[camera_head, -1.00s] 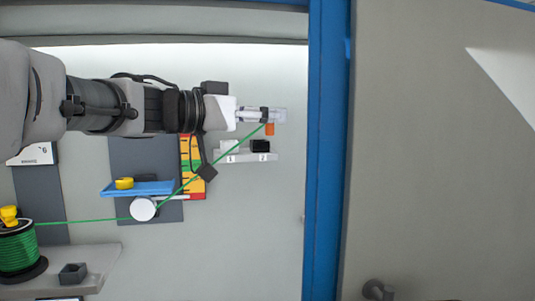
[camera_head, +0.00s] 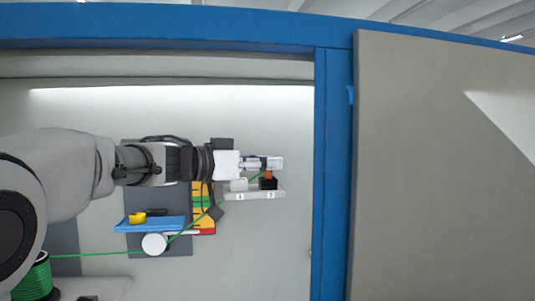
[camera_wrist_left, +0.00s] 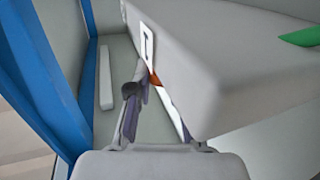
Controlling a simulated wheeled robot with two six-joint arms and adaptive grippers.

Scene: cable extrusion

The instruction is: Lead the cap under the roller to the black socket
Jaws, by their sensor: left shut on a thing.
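My left gripper (camera_head: 270,163) is shut on the orange cap (camera_head: 268,174), which hangs just below the fingertips. The cap is right at the top of the black socket (camera_head: 268,184), on the spot marked 2; I cannot tell whether it is inside. The green cable (camera_head: 100,254) runs from the spool (camera_head: 36,278) past the underside of the white roller (camera_head: 154,243) and up right to the cap. In the left wrist view, a bit of orange (camera_wrist_left: 154,79) shows by the fingers, largely hidden by a grey block. My right gripper is not in view.
A white socket (camera_head: 239,184) stands left of the black one on the same pale shelf (camera_head: 255,194). A blue shelf (camera_head: 150,223) with a yellow item is above the roller. A blue post (camera_head: 331,180) bounds the right side.

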